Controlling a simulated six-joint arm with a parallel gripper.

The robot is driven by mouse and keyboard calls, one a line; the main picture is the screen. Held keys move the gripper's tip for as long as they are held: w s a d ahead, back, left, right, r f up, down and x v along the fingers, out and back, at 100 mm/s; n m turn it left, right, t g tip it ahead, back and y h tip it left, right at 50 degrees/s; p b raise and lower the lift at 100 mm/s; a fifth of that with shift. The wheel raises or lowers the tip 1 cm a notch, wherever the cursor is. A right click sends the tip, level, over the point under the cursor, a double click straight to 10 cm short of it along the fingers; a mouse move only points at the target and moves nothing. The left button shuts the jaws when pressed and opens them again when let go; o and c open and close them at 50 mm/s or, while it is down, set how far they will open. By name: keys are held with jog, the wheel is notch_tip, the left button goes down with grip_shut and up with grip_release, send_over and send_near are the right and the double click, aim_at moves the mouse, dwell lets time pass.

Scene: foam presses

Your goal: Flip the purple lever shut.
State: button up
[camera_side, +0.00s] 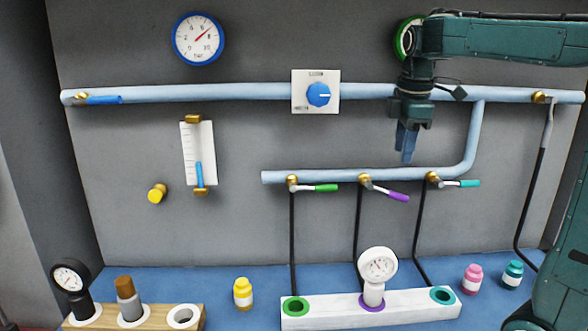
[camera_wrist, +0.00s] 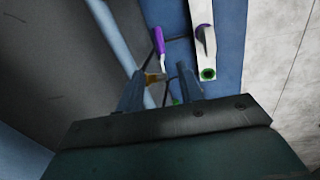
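The purple lever (camera_side: 397,196) sits on a brass valve (camera_side: 365,181) under the lower light-blue pipe. It points right and slightly down, between a green-handled lever (camera_side: 326,188) and a teal-handled lever (camera_side: 468,184). My gripper (camera_side: 407,158) hangs with its fingers down, above the purple lever and just above the lower pipe in the picture. In the wrist view my gripper (camera_wrist: 163,80) is open, with its two fingers apart and nothing held. The purple lever (camera_wrist: 158,41) shows there beyond the fingertips, apart from them.
The lower pipe (camera_side: 330,176) runs along the wall close to my fingers. Black hoses (camera_side: 292,240) drop from the valves. A white block (camera_side: 425,307) below holds a white gauge (camera_side: 377,268). Pink (camera_side: 473,279) and teal (camera_side: 512,274) bottles stand right of it.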

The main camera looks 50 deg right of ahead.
aim_at(390, 193)
jog(key=f, duration=0.3)
jog(key=w+d+f, duration=0.1)
jog(key=f, duration=0.7)
jog(key=shift+w+d, duration=0.15)
jog(key=shift+d, duration=0.1)
grip_shut()
